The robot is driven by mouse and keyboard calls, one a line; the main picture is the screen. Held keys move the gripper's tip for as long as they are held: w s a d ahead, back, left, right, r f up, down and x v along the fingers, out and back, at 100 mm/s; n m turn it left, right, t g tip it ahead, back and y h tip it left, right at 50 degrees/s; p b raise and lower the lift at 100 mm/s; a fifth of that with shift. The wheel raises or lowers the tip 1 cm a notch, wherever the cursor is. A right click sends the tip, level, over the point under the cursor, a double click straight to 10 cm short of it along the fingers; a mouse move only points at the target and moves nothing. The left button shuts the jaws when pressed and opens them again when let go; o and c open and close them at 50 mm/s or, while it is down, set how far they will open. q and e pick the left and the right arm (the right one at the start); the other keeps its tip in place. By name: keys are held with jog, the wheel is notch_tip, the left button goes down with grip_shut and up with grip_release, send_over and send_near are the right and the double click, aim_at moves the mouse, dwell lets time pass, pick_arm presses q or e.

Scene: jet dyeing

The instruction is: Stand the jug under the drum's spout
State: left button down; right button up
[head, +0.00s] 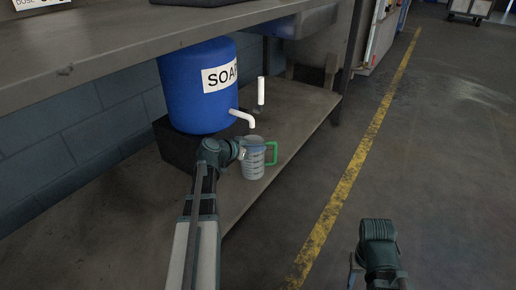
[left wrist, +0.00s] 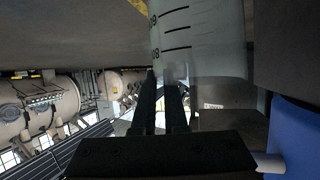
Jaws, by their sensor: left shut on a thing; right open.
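The clear jug (head: 253,163) with dark measuring marks and a green handle (head: 272,153) is upright at the lower shelf, below the white spout (head: 243,117) of the blue drum (head: 199,90) labelled SOAP. In the picture its rim is just under the spout's mouth; I cannot tell if it touches the shelf. My left gripper (head: 241,150) is shut on the jug from the left. In the left wrist view the fingers (left wrist: 173,85) meet the jug's marked wall (left wrist: 205,40), and the drum (left wrist: 295,135) shows at the right. My right gripper (head: 366,270) is open, away over the floor.
The drum stands on a dark block (head: 178,148) on the lower shelf (head: 230,190). The upper bench (head: 110,60) overhangs the shelf. Floor beyond a yellow line (head: 350,180) is clear.

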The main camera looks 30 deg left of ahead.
pick_arm(q)
jog(key=c, duration=0.9)
grip_release()
jog(key=p+v, duration=0.5)
jog(key=v, duration=0.9)
jog(key=shift+p, duration=0.3)
